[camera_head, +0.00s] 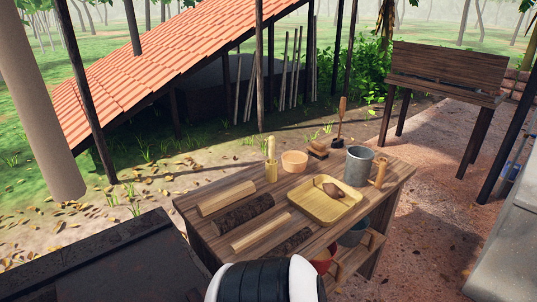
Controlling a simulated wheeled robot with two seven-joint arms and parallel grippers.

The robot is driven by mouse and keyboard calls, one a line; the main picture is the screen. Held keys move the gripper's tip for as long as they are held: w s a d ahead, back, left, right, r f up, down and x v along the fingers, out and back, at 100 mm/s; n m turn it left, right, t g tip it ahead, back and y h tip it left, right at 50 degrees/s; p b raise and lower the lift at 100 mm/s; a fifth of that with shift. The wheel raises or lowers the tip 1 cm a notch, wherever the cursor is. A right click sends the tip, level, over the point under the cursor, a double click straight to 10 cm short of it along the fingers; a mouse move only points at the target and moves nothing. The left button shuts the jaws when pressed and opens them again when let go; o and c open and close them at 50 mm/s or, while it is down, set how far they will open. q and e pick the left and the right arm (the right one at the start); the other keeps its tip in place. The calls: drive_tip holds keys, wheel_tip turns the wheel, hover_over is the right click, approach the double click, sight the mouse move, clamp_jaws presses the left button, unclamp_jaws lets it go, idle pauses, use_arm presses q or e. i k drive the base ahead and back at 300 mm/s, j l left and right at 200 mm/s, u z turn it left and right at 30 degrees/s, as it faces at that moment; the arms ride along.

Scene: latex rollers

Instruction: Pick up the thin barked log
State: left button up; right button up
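The thin barked log (291,243) is a short, dark, rough piece lying at the near edge of the wooden table (396,176). A thin pale log (261,231) lies just beyond and left of it. Farther back lie a thicker dark barked log (243,213) and a thick pale log (226,198), all roughly parallel. Neither of my grippers shows. A black and white rounded part of my own body fills the bottom centre, close below the thin barked log.
A yellow tray (313,213) with a brown lump stands right of the logs. Behind it are a grey metal bucket (359,168), a pale bowl (294,161) and a handled tool (271,158).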

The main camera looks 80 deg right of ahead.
sight(288, 245)
drive_tip(key=z, duration=2.8)
drive_tip(key=l+u, duration=0.25)
drive_tip(key=l, duration=0.4)
drive_tip(key=l+u, duration=0.25)
drive_tip(key=l, duration=0.35)
drive_tip(key=k+l+u, duration=0.2)
drive_tip(key=l, duration=0.4)
drive_tip(key=i, duration=0.05)
